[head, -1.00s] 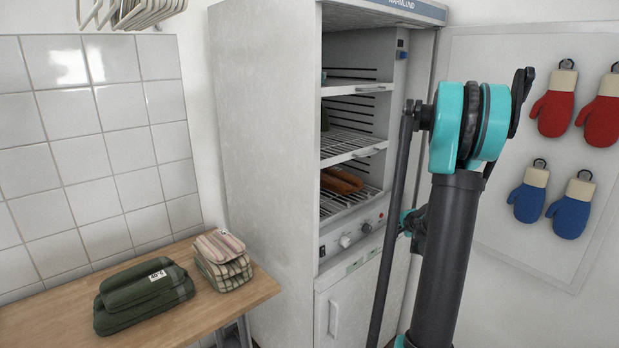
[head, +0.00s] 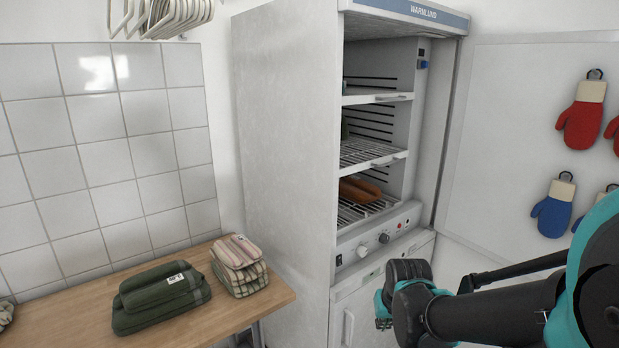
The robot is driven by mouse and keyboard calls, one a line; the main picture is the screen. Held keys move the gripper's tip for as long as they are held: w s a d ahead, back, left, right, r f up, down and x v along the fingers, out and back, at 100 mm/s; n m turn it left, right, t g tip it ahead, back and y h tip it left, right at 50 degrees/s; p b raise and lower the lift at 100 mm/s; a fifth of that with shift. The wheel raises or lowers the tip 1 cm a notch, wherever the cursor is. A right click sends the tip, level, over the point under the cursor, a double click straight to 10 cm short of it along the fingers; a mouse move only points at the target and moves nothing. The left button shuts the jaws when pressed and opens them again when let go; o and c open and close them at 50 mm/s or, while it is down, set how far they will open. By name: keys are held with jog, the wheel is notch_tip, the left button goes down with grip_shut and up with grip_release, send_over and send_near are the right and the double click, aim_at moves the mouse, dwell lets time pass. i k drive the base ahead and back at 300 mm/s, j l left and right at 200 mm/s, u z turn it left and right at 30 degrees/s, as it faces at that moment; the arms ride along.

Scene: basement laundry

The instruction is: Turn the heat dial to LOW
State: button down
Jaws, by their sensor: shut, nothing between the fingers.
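The drying cabinet's control panel (head: 372,246) sits below its lowest open shelf. It carries a pale knob (head: 362,251) and, to its right, a darker knob (head: 384,238). The dial markings and pointer positions are too small to read, so I cannot tell which knob is the heat dial or its setting. My arm reaches in from the right edge. My gripper (head: 383,321) is at its far end, low in front of the cabinet and below the knobs in the picture. It looks shut and empty, with its fingers small and partly hidden by my arm. It appears apart from both knobs.
The white cabinet (head: 285,150) stands open, with brown items (head: 360,190) on a lower rack. Its lower door (head: 345,325) is shut. A wooden table (head: 60,335) at left holds green folded cloth (head: 160,300) and striped cloth (head: 240,265). Mitts (head: 552,208) hang at right.

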aim_at(362, 251)
jog(key=k+l, duration=0.2)
jog(key=k, duration=0.25)
jog(key=k+l, duration=0.2)
jog(key=k, duration=0.3)
jog(key=u, duration=0.05)
